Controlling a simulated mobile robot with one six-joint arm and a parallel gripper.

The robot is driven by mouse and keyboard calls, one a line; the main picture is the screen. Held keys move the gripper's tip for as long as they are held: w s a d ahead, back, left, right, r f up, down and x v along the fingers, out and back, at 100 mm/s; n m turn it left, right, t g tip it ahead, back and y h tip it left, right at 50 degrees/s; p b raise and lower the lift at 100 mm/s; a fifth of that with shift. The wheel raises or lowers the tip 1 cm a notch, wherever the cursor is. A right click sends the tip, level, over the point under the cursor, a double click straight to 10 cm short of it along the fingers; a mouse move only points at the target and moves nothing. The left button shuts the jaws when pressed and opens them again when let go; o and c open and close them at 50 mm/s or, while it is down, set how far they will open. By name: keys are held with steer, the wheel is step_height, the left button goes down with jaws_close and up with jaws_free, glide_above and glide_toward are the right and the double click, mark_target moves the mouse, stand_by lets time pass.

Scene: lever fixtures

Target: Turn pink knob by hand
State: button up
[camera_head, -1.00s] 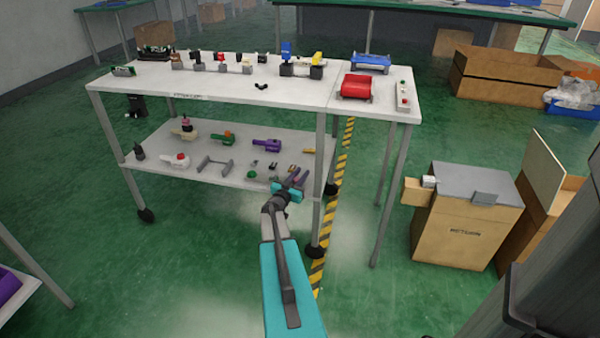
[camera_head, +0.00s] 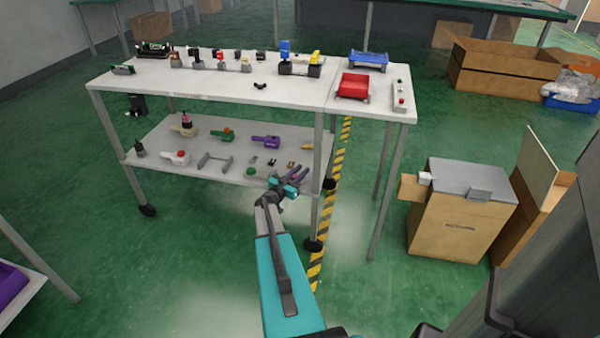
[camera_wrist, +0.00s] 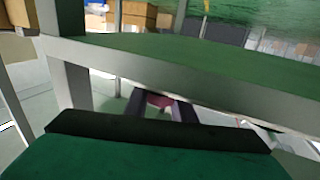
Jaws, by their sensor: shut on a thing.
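My gripper (camera_head: 296,173) has dark purple fingers and a teal wrist, and it reaches the right end of the lower shelf (camera_head: 215,150) of the white table. In the wrist view my fingers (camera_wrist: 160,108) point away under a shelf edge. A small dull pink-red piece (camera_wrist: 158,100), which looks like the pink knob, sits between them, and they are closed on it. Its lower part and its base are hidden behind the wrist. In the head view my fingers cover the knob, so I cannot make out its angle there.
Beside my gripper on the shelf are a green knob (camera_head: 251,171), a grey bracket (camera_head: 215,162) and a purple lever (camera_head: 265,141). The upper tabletop (camera_head: 220,88) lies above my gripper. A table leg (camera_head: 316,190) stands close on the right. Cardboard boxes (camera_head: 465,215) stand further right.

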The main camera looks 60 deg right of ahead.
steer(key=shift+s+d, duration=0.15)
steer(key=shift+s, duration=0.25)
steer(key=o, duration=1.1)
steer(key=shift+c, duration=0.2)
steer(key=shift+w, duration=0.15)
steer(key=a+p, duration=0.1)
steer(key=a, duration=1.3)
steer(key=shift+w, duration=0.45)
